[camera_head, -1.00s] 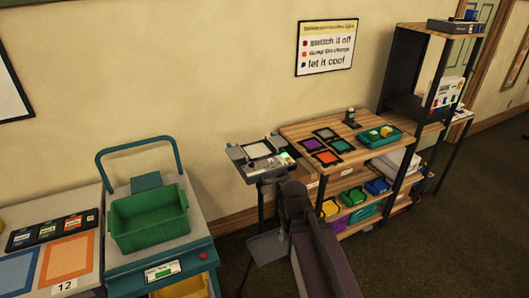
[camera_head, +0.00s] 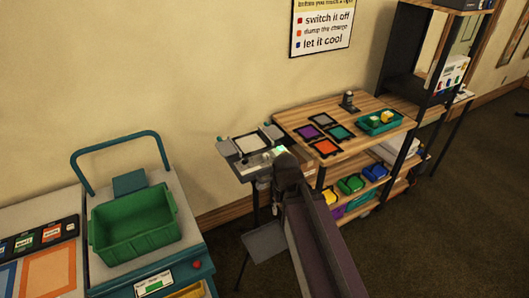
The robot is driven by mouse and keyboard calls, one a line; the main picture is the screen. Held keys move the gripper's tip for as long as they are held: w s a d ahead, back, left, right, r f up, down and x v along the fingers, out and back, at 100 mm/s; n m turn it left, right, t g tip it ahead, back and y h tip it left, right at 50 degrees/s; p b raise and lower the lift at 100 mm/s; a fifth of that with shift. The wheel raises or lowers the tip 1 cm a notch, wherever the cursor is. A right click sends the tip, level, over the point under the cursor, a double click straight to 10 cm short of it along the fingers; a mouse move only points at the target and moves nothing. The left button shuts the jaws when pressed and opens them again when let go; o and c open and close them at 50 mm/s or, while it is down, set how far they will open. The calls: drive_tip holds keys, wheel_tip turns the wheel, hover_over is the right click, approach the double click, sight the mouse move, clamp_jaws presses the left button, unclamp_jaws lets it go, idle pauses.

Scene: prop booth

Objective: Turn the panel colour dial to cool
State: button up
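A small grey stand (camera_head: 228,150) with a white panel (camera_head: 250,143) on top stands against the wall, left of the wooden shelf unit. A small green glow shows at its right edge, beside the end of my arm. I cannot make out a colour dial or its setting; the stand's right part is partly covered by my arm. My gripper (camera_head: 284,160) is at the far end of my dark arm, over or in front of the stand's right side. Its fingers do not show clearly, and I cannot tell whether it touches the stand.
The wooden shelf unit (camera_head: 285,128) holds coloured squares and a teal tray (camera_head: 391,123), with several bins below. A green crate (camera_head: 133,222) sits on a teal-edged cart at left. A sign (camera_head: 321,26) hangs above. Dark floor (camera_head: 430,235) is open at right.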

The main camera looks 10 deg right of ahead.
drive_tip(key=shift+o, duration=1.1)
drive_tip(key=shift+w, duration=0.1)
wheel_tip(320, 180, up, 12)
drive_tip(key=m+p, duration=1.2)
hover_over(266, 155)
drive_tip(key=shift+w+r, duration=0.1)
drive_tip(key=shift+w, duration=0.1)
wheel_tip(266, 155, down, 14)
drive_tip(key=b, duration=1.3)
drive_tip(key=shift+r+b, duration=0.1)
drive_tip(key=shift+b, duration=0.2)
